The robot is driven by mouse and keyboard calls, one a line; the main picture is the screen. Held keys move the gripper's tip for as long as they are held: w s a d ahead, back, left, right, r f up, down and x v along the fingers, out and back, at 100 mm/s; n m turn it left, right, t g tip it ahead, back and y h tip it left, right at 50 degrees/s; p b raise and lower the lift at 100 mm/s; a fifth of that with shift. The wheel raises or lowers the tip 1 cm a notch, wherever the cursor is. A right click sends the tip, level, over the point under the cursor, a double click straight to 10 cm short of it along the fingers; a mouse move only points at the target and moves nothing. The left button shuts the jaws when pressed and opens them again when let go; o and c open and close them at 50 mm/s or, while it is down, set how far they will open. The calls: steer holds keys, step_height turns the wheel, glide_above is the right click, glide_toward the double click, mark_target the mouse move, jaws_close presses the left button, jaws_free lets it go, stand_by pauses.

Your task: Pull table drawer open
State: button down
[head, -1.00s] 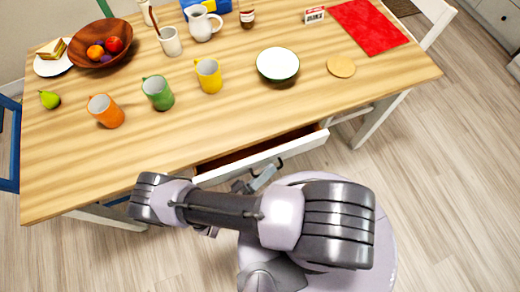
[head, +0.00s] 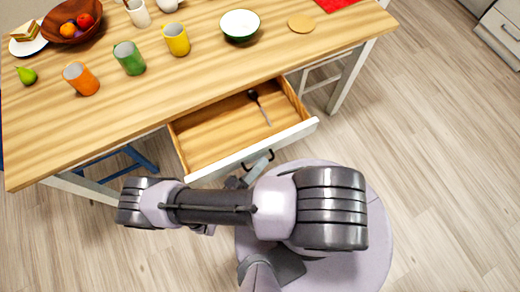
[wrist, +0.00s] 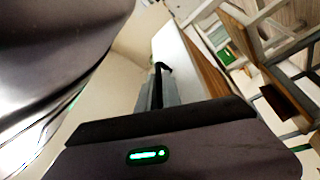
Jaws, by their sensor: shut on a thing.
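The table drawer (head: 215,147) stands pulled well out from the wooden table (head: 150,80). Its white front faces my arm, and a dark spoon-like utensil (head: 258,104) lies inside on the right. My gripper (head: 250,170) is at the drawer front, shut on the dark drawer handle (head: 270,155). The gripper is partly hidden by my arm in the head view. In the wrist view, the white drawer front (wrist: 178,62) and the dark handle (wrist: 162,67) show at the gripper's end.
Orange (head: 81,78), green (head: 129,57) and yellow (head: 176,38) mugs and a bowl (head: 240,24) stand on the tabletop. A blue chair (head: 125,160) is below the table at left. The floor at right is clear up to a white cabinet (head: 500,30).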

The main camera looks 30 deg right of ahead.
steer(key=c, duration=1.8)
jaws_free()
steer(key=shift+a, duration=0.15)
steer(key=b+v, duration=0.2)
steer(key=v, duration=1.5)
steer(key=shift+f, duration=0.1)
